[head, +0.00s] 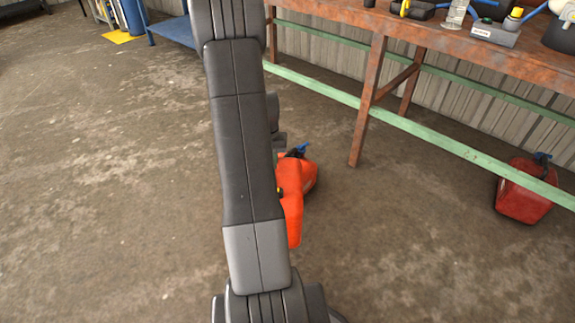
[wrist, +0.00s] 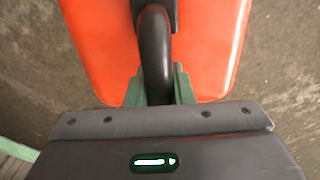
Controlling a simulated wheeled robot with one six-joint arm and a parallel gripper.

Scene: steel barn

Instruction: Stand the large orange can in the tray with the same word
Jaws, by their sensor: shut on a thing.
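The large orange can (head: 292,205) shows in the head view just right of my arm, which hides its left part. A blue cap or spout shows at its top; I cannot tell whether it touches the floor. In the wrist view the can (wrist: 215,50) fills the upper middle, with a black curved handle (wrist: 155,50). My gripper (wrist: 158,88) has green fingers on both sides of this handle and is shut on it. In the head view the fingers are hidden. No word on the can is visible. I cannot make out a tray with a readable word.
A rusty workbench (head: 345,12) stands at the upper right with a grey labelled box (head: 495,33) and bottles; the label is unreadable. A green rail (head: 420,122) crosses below it. A red can (head: 525,192) is on the floor at right. The concrete floor at left is clear.

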